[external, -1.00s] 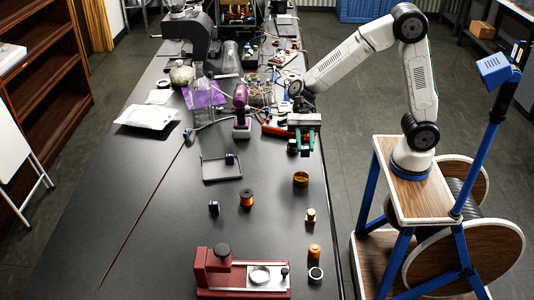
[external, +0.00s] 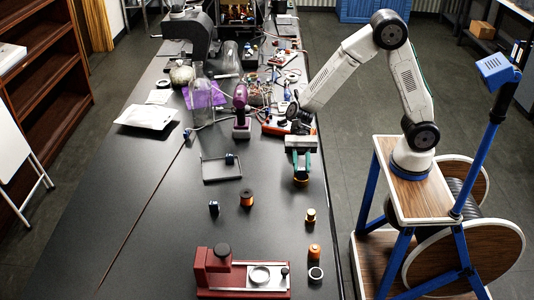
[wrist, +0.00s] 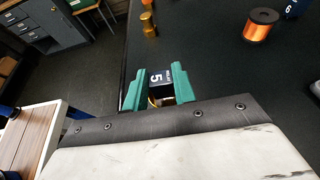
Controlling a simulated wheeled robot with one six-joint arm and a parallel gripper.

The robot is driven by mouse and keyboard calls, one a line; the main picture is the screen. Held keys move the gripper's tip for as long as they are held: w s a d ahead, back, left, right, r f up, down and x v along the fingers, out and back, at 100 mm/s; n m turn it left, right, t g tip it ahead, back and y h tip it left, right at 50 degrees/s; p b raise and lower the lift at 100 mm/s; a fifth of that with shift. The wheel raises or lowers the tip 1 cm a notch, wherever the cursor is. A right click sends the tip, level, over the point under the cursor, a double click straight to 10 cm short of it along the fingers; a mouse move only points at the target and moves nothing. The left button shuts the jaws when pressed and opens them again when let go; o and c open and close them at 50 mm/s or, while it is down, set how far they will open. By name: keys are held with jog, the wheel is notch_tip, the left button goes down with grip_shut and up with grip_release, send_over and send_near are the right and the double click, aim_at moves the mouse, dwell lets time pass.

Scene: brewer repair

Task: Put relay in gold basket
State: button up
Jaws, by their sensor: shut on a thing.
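My gripper (external: 301,173) has green fingers and is shut on a dark relay (wrist: 159,80) marked "5", seen between the fingertips in the wrist view (wrist: 160,88). The gold basket (external: 301,181) is a small round gold container on the bench. In the external view, my fingers hang over it and cover much of it. A bit of gold shows just below the relay in the wrist view. I cannot tell whether the relay is above the rim or inside it. The held relay is hidden in the external view.
An orange spool (external: 247,198) and a blue block (external: 214,207) stand left and nearer the camera. A brass piece (external: 310,215) stands in front of the basket. A red fixture (external: 220,270) sits at the near end. A wire tray (external: 208,180) lies left; clutter fills the far bench.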

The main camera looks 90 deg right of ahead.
jog(key=shift+f, duration=0.8)
jog(key=o, duration=1)
notch_tip(320, 180, up, 7)
jog(key=shift+r, duration=0.1)
